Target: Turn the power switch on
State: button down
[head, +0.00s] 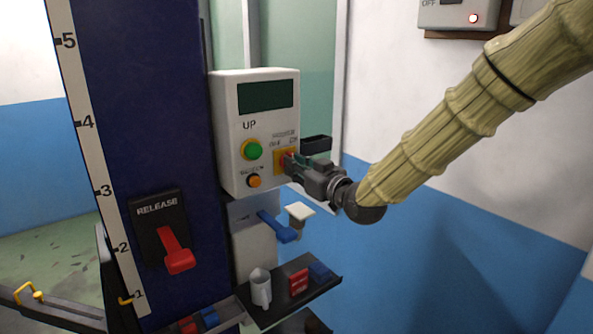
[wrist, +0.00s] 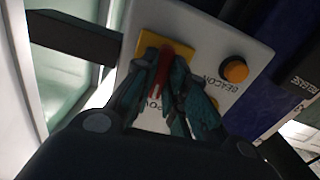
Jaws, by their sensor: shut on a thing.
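The power switch is a red handle on a yellow plate (head: 278,158) at the lower right of the white control box (head: 228,125). In the wrist view the red handle (wrist: 161,70) stands between the two fingers of my gripper (wrist: 168,72), over the yellow plate. My gripper (head: 290,164) is shut on the red handle in the head view, and its fingers hide most of it. Lettering beside the plate is partly covered, so I cannot read which position the handle points to.
The box also has a dark screen (head: 265,95), a green button (head: 251,149) and an orange beacon button (head: 254,181). A red release lever (head: 177,252) is on the blue column.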

jog(key=shift+m+b, duration=1.35)
jog(key=shift+m, duration=2.95)
jog(key=c, duration=1.4)
grip_release()
jog(key=shift+c, duration=0.2)
jog(key=v, duration=1.2)
